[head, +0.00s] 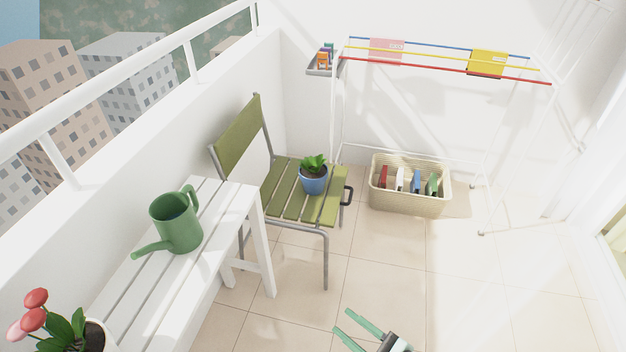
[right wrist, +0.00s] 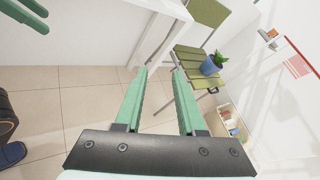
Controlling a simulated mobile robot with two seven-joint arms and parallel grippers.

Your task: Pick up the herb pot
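The herb pot (head: 313,181) is a blue pot with a green leafy plant. It stands upright on the green slatted seat of a metal-framed chair (head: 285,205). It also shows in the right wrist view (right wrist: 211,67). My right gripper (head: 342,320) is low in the head view, in front of the chair and well apart from the pot. In the right wrist view its two green fingers (right wrist: 160,72) are spread with nothing between them. My left gripper (right wrist: 44,20) shows only at the top left of the right wrist view, its fingers apart and empty.
A white slatted bench (head: 150,275) at left holds a green watering can (head: 177,222) and a pink-flowered plant (head: 62,330). A wicker basket (head: 410,205) with several items is right of the chair, near a drying rack (head: 440,60). Tiled floor at front right is clear.

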